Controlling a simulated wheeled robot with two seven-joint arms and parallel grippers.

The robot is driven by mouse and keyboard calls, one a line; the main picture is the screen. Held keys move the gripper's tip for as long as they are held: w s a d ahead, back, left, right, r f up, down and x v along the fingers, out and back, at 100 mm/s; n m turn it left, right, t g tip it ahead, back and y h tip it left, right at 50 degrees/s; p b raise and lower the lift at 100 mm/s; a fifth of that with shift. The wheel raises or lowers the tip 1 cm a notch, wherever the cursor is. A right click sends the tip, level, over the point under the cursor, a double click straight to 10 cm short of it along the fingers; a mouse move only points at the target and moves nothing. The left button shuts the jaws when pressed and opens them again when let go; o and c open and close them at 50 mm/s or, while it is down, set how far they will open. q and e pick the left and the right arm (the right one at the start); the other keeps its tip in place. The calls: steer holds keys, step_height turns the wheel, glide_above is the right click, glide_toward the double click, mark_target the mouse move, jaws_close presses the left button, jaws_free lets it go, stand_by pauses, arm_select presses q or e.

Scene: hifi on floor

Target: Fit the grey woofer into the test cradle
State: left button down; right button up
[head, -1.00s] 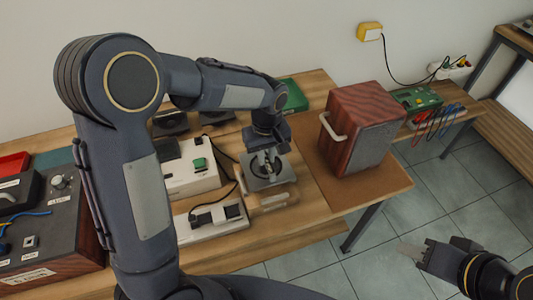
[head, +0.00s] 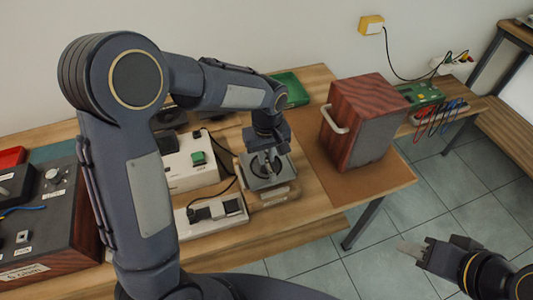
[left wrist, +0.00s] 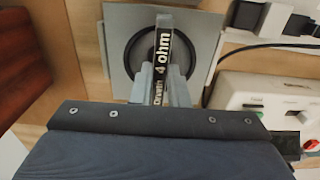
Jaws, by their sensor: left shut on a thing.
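The grey woofer (head: 257,183) is a square plate with a round black cone. It lies roughly flat over the wooden test cradle (head: 283,199) near the table's front edge. My left gripper (head: 268,161) points down at its middle. In the left wrist view the jaws (left wrist: 162,88) are shut on an upright strip labelled "4 ohm" on the woofer (left wrist: 118,35). The plate hides most of the cradle, so I cannot tell whether it is seated or just above. My right gripper (head: 412,249) is over the floor, away from the table; its jaw gap is unclear.
A white tester box (head: 190,165) and a smaller white unit (head: 205,216) with a cable stand left of the cradle. A red wooden speaker cabinet (head: 360,120) with a handle stands on a brown mat (head: 385,180) to the right. A green tray (head: 290,90) lies behind.

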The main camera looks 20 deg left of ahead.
arm_select(q)
steer(key=shift+f+b, duration=0.8)
steer(key=shift+f, duration=0.25)
steer(key=shift+f, duration=0.1)
steer(key=c, duration=1.3)
jaws_free()
step_height(320, 180, up, 8)
steer(key=shift+f, duration=0.1)
